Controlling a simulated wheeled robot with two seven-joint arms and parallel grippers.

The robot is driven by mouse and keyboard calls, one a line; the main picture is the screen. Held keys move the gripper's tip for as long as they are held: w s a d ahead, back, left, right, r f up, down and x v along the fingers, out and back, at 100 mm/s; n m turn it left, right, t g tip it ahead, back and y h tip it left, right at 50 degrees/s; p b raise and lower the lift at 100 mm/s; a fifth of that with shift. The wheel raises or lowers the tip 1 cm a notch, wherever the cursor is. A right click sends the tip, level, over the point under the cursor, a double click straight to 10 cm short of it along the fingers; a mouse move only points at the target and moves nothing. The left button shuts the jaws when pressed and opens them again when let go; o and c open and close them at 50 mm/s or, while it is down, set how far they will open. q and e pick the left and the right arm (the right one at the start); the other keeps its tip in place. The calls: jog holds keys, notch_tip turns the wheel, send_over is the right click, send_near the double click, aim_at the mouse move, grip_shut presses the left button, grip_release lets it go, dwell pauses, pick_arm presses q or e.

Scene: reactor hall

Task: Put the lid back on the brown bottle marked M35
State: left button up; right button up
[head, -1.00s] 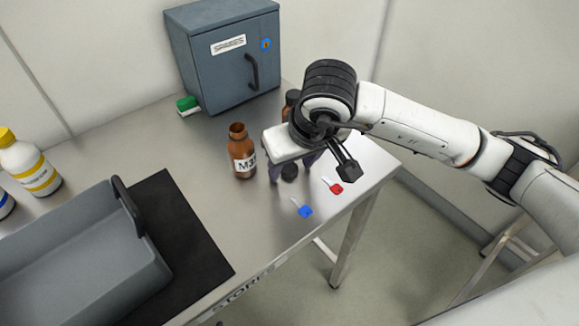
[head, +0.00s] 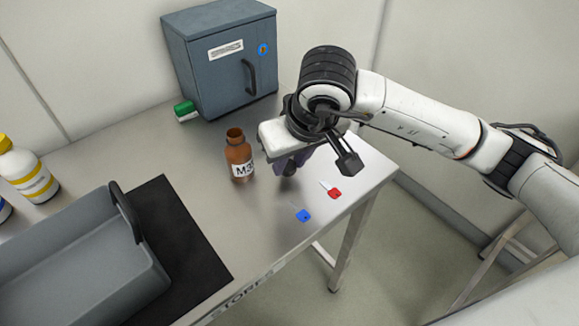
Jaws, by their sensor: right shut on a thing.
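The brown bottle (head: 237,154) stands upright on the steel table with its mouth open and no lid on it. Its white label reads "M3", with the rest turned out of sight. My right gripper (head: 288,168) points down just right of the bottle, apart from it. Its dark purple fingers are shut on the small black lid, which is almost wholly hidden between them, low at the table. My left gripper is not in view.
A blue key (head: 303,215) and a red key (head: 333,194) lie near the table's right edge. A blue-grey cabinet (head: 222,65) stands behind, with a green-capped item (head: 185,111) beside it.

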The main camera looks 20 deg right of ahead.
aim_at(288, 170)
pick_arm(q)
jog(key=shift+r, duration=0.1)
pick_arm(e)
notch_tip(288, 170, up, 8)
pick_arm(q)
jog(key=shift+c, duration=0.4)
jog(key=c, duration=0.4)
pick_arm(e)
jog(key=shift+s+a+f, duration=0.1)
jog(key=shift+a, duration=0.1)
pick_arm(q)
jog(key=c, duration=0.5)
pick_arm(e)
jog(key=shift+m+h, duration=0.3)
jog(key=shift+m, duration=0.4)
jog(key=s+a+f, duration=0.2)
jog(key=s, duration=0.1)
jog(key=s+a+f, duration=0.2)
jog(key=s, duration=0.1)
jog(key=s+a+f, duration=0.3)
jog(key=shift+s, duration=0.4)
